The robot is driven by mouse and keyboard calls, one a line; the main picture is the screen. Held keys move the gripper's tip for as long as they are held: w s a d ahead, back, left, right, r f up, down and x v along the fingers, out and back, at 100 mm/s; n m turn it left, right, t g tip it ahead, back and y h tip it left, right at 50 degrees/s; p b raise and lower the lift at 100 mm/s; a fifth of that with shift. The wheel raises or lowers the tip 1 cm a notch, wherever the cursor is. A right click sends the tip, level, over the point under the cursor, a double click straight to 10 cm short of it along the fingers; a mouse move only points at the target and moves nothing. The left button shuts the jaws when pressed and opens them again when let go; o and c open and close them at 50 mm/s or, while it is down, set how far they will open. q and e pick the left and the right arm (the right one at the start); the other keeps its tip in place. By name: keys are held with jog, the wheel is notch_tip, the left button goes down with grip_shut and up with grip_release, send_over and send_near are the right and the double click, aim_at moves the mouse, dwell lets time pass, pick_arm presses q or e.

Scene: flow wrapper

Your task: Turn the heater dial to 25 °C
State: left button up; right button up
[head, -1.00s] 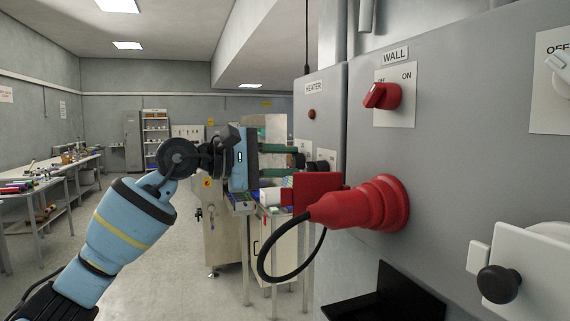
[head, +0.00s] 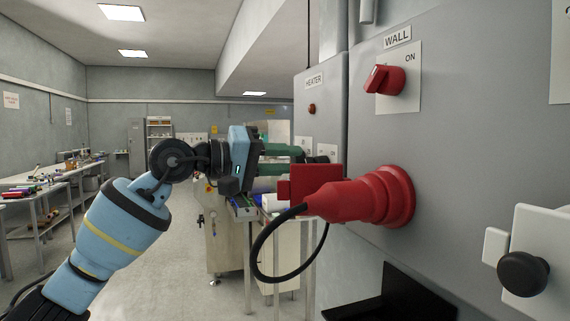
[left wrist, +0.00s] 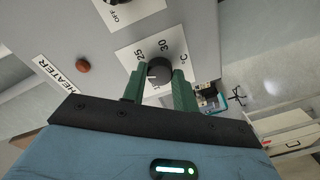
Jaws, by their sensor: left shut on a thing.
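The heater dial (left wrist: 159,71) is a dark round knob on a white plate (left wrist: 127,54) marked 25, 30 and °C in the left wrist view. My left gripper (left wrist: 158,80) is shut on the dial, with one green finger on each side of it. The dial's pointer is hard to make out, so I cannot tell its exact setting. In the head view my left gripper (head: 302,155) reaches to the HEATER panel (head: 318,125), and the plug in front hides part of this area. My right gripper is not in view.
A large red plug (head: 370,198) with a black cable stands out from the wall panel, close to the left gripper. A red WALL switch (head: 385,80) is above it. A black knob (head: 523,274) is at the lower right. Open floor (head: 140,255) lies to the left.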

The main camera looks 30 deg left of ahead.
pick_arm(q)
jog(key=m+b, duration=0.1)
jog(key=m, duration=0.3)
jog(key=shift+f, duration=0.2)
jog(key=shift+m+t, duration=0.3)
jog(key=shift+m, duration=1.5)
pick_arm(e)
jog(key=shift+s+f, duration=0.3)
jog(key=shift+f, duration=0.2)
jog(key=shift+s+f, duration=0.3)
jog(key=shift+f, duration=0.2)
pick_arm(q)
jog(key=o, duration=1)
jog(key=shift+a+b, duration=0.1)
jog(key=shift+b, duration=0.2)
